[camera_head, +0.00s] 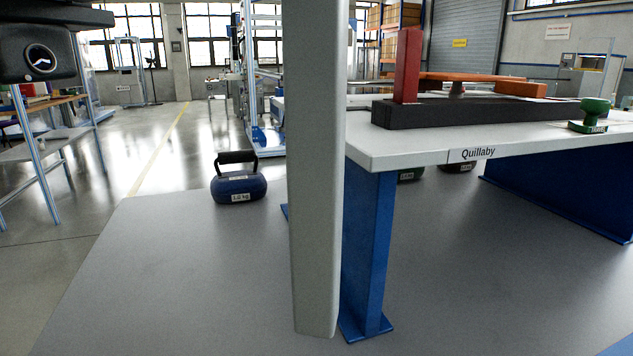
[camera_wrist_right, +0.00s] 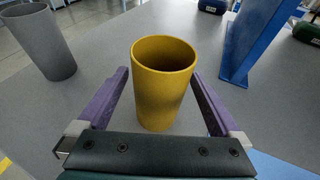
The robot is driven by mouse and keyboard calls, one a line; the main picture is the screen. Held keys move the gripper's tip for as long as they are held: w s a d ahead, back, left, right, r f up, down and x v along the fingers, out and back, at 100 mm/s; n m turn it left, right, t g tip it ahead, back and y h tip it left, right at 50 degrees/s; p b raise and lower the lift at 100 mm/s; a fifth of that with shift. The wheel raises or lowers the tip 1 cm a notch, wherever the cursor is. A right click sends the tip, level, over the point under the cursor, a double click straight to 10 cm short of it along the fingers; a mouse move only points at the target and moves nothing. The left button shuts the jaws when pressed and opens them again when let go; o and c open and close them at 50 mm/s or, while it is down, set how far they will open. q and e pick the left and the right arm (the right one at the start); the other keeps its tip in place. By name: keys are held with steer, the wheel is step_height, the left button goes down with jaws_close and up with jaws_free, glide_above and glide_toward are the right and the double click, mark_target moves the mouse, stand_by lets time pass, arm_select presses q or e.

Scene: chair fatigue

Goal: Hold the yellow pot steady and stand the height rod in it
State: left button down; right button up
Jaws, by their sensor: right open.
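In the right wrist view the yellow pot (camera_wrist_right: 163,85) stands upright on the grey floor, open at the top and seemingly empty. My right gripper (camera_wrist_right: 161,95) is open, with one purple finger on each side of the pot and gaps visible between fingers and pot. The yellow pot is not visible in the head view. A pale grey upright post (camera_head: 314,180) fills the middle of the head view, its top cut off; I cannot tell whether it is the height rod. My left gripper is not in view.
A grey pot (camera_wrist_right: 47,48) stands left of the yellow one. A blue table leg (camera_wrist_right: 254,45) rises to the right, under the white Quillaby table (camera_head: 400,154). A blue weight (camera_head: 238,188) sits on the floor. The front-left floor is clear.

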mark_target(297, 311)
steer(key=shift+c, duration=0.2)
steer(key=c, duration=1.4)
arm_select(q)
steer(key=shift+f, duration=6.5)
arm_select(e)
steer(key=shift+c, duration=0.2)
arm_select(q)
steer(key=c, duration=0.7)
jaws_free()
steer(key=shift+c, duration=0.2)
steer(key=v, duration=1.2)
arm_select(e)
steer(key=o, duration=1.5)
